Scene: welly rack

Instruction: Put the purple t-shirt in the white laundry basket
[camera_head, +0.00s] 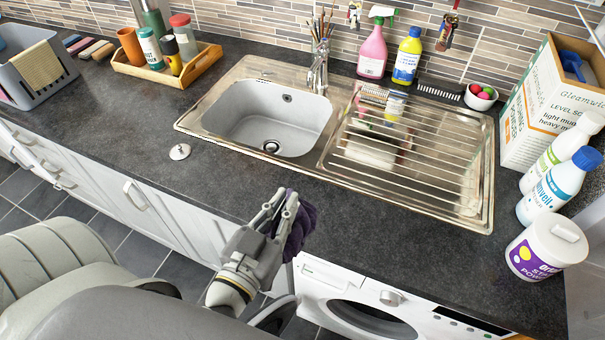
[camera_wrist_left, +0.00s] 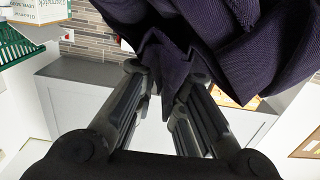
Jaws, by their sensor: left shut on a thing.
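The purple t-shirt (camera_head: 299,229) hangs bunched from my left gripper (camera_head: 283,203), in front of the worktop edge near the washing machine. In the left wrist view the dark purple t-shirt (camera_wrist_left: 252,45) fills the upper right, with a fold pinched between the fingertips of my left gripper (camera_wrist_left: 172,82). The left gripper is shut on it. I see no clearly white laundry basket in these views. My right gripper is not in view.
A grey slatted basket (camera_head: 31,83) with a beige cloth over its rim stands at the far left. A wooden tray (camera_head: 203,65) holds cups and bottles. The sink (camera_head: 262,118) is ahead. A white washing machine (camera_head: 322,282) stands below. Bottles, a tub and a box crowd the right.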

